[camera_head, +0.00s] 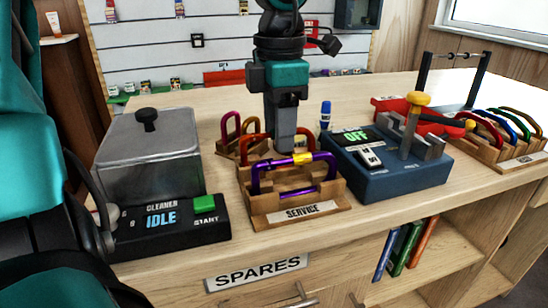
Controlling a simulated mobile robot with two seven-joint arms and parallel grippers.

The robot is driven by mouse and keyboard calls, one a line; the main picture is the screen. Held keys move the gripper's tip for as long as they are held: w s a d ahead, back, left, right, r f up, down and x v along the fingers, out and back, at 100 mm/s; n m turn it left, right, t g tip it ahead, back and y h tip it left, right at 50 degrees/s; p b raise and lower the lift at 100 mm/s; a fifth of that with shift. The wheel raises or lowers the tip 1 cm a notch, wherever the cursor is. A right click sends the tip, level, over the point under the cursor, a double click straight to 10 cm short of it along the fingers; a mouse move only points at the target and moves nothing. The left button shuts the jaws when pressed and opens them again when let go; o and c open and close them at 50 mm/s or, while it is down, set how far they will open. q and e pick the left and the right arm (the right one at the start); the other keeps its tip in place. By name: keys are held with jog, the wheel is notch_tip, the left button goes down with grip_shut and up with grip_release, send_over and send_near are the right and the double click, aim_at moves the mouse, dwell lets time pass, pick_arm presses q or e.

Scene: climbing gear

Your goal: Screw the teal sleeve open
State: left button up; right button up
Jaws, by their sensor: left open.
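I cannot make out a teal sleeve on any carabiner. My left gripper (286,147) points down just behind the purple carabiner, its jaws open but seen side-on. My right gripper is not in view.
A cleaner (178,228) reading IDLE, with a grey lidded tank (150,160), stands at left. A blue device (395,180) reading OFF, with a metal fixture, is close right of the stand. A wooden rack (510,155) of several coloured carabiners is far right.

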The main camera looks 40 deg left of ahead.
pick_arm(q)
jog(key=shift+f+b, duration=0.5)
jog(key=shift+f, duration=0.4)
jog(key=shift+w+a, duration=0.3)
jog(key=shift+a, duration=0.3)
jog(key=shift+r+p, duration=0.15)
jog(key=shift+p, duration=0.15)
jog(key=shift+r+p, duration=1.05)
jog(key=shift+r, duration=0.3)
jog(key=shift+s+d, duration=0.3)
jog(key=shift+d, duration=0.3)
jog(key=shift+f+b, duration=0.1)
jog(key=shift+b, duration=0.2)
